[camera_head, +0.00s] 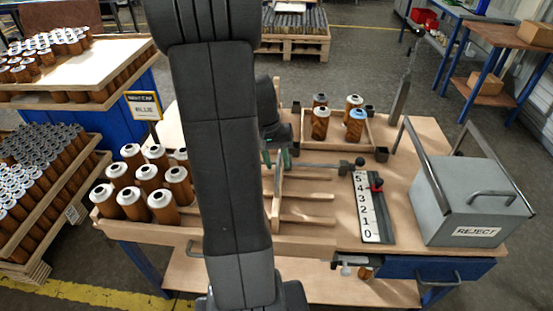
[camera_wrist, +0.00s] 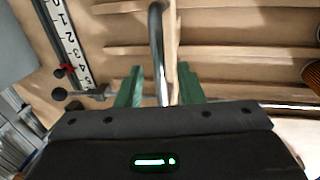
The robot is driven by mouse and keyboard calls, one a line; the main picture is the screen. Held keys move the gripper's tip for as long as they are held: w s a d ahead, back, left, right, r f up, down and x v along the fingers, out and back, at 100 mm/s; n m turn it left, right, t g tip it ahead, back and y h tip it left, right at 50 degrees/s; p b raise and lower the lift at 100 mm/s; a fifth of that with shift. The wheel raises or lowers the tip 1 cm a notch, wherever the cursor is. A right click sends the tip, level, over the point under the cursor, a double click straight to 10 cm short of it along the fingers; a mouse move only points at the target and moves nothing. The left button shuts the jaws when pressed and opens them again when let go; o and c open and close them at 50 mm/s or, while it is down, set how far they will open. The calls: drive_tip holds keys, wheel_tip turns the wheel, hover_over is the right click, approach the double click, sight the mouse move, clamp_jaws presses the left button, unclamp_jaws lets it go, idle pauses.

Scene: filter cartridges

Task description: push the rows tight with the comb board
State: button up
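The comb board (camera_head: 276,192) stands upright across the wooden lane tray (camera_head: 150,226), with bare lane strips (camera_head: 308,196) to its right. Brown filter cartridges (camera_head: 163,207) with pale metal tops stand in rows at the tray's left end; my arm hides part of them and the lanes beside them. A gap shows between the left finger and the bar, so the gripper looks open.
A rod with a black knob (camera_head: 360,161) crosses the tray behind the lanes. A numbered scale (camera_head: 367,207) with a red knob lies to the right, then a grey REJECT box (camera_head: 470,205). Several cartridges stand in a rear rack (camera_head: 337,133). Loaded trays (camera_head: 88,170) stand at left.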

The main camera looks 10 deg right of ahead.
clamp_jaws()
drive_tip(key=shift+a, duration=0.15)
drive_tip(key=w+a, duration=0.3)
drive_tip(key=a, duration=0.7)
drive_tip(key=w+a+p, duration=0.1)
drive_tip(key=w+a, duration=0.2)
drive_tip(key=a, duration=0.8)
drive_tip(key=w+a+p, duration=0.1)
drive_tip(key=w+a, duration=0.2)
drive_tip(key=a, duration=0.8)
drive_tip(key=shift+w, duration=0.2)
drive_tip(key=shift+r, duration=0.1)
unclamp_jaws()
wheel_tip(320, 180, up, 14)
drive_tip(key=a, duration=0.2)
drive_tip(key=shift+w+a+f, duration=0.25)
drive_tip(key=shift+w+a, duration=0.1)
